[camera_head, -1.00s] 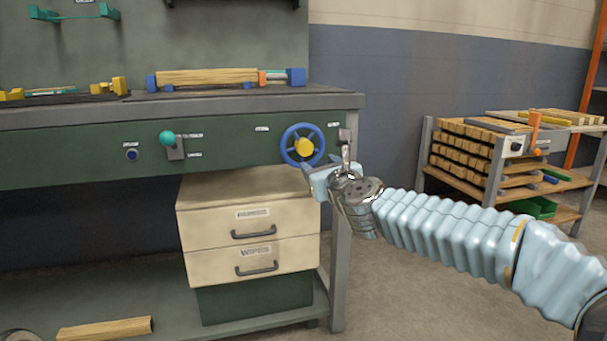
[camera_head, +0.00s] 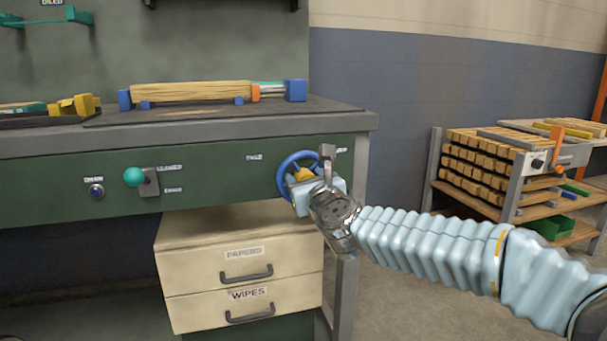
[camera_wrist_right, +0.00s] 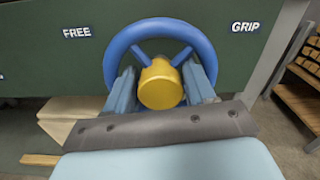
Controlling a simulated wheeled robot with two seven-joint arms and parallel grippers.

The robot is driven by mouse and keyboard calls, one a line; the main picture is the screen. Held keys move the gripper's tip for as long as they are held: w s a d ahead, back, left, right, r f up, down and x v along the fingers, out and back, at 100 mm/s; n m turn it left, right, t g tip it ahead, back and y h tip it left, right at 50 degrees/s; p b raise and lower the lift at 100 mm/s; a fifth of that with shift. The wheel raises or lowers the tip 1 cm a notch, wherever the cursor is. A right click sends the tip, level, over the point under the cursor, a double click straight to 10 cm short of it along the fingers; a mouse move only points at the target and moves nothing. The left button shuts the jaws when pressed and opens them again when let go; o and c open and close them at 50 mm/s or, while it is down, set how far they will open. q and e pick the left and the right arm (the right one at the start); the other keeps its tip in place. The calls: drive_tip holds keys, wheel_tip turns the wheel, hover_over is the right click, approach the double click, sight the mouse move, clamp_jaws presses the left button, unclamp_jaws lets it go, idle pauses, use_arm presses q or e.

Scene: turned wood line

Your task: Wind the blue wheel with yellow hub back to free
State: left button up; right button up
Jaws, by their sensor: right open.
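The blue wheel (camera_head: 283,172) with its yellow hub (camera_head: 304,174) is mounted on the green front panel of the bench. In the right wrist view the wheel (camera_wrist_right: 120,48) has a FREE label (camera_wrist_right: 77,33) on its left and a GRIP label (camera_wrist_right: 245,27) on its right. My right gripper (camera_head: 308,184) is in front of the wheel and hides part of it. In the wrist view its fingers (camera_wrist_right: 160,88) are open, one on each side of the yellow hub (camera_wrist_right: 161,84). Contact cannot be told. My left gripper is not in view.
A green-knobbed lever (camera_head: 134,177) and a dark blue button (camera_head: 97,191) sit on the panel to the left. Cream drawers (camera_head: 200,268) stand below the bench. A wood piece (camera_head: 190,91) lies between blue blocks on top. A shelf cart (camera_head: 510,215) stands at right.

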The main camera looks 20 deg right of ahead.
drive_tip(key=c, duration=0.8)
drive_tip(key=shift+o, duration=0.2)
